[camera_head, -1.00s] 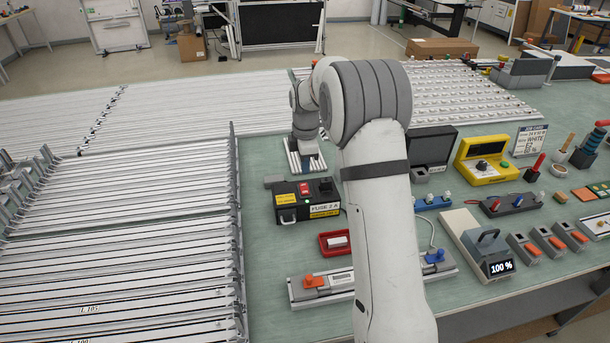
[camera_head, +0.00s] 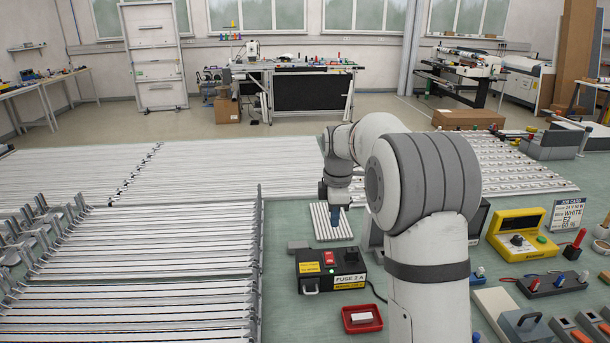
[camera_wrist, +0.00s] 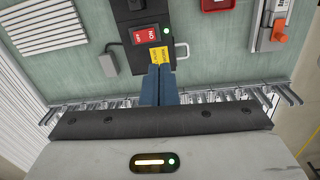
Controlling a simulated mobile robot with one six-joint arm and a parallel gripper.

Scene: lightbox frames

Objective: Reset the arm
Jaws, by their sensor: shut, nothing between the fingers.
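My arm reaches forward over the green bench from the lower right of the head view. My gripper (camera_head: 335,224) points down, with its blue fingers in front of the white slatted pad (camera_head: 322,226); I cannot tell how far above it they are. In the wrist view my gripper (camera_wrist: 160,70) has its two blue fingers together, with nothing between them. Their tips overlap the yellow label of the black fuse box (camera_wrist: 130,62), which has a red switch (camera_wrist: 145,35). I cannot see contact.
The fuse box (camera_head: 345,283) and a red tray (camera_head: 362,319) stand near my arm. A yellow device (camera_head: 518,234) is at right. Racks of white strips (camera_head: 150,240) fill the left.

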